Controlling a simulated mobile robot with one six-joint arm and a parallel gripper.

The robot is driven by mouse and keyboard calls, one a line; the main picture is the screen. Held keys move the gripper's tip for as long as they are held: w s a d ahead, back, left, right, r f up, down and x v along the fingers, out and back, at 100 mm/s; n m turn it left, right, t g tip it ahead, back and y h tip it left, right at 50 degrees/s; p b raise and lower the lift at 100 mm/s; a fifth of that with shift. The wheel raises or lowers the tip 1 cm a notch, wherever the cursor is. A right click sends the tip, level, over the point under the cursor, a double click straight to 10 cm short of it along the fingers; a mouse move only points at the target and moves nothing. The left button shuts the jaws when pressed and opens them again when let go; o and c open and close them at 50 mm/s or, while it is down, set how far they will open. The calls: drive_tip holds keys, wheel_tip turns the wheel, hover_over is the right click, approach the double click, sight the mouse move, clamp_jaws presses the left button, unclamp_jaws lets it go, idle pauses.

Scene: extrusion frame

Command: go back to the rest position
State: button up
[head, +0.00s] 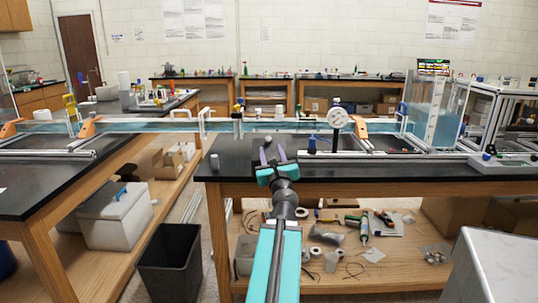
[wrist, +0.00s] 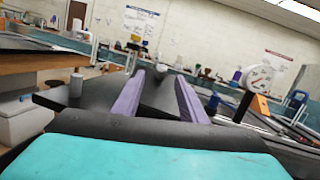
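My gripper (head: 272,156) is in the middle of the head view, at the end of my teal and black arm, over the front of the black-topped bench (head: 235,172). Its two purple fingers stand apart with nothing between them. In the wrist view the fingers of my gripper (wrist: 160,98) are also spread. A small grey cylinder (head: 215,161) stands on the bench to the left of the gripper; it also shows in the wrist view (wrist: 76,84). A second small grey piece (head: 268,140) lies beyond the fingertips.
A clear water channel (head: 270,126) runs across behind the gripper. A round white dial (head: 337,117) and a blue-topped piece (head: 312,144) stand to the right. A black bin (head: 170,262) is on the floor at lower left. A light grey block (head: 495,268) is at lower right.

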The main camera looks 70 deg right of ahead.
drive_tip(key=shift+s+d, duration=0.15)
drive_tip(key=shift+s, duration=0.1)
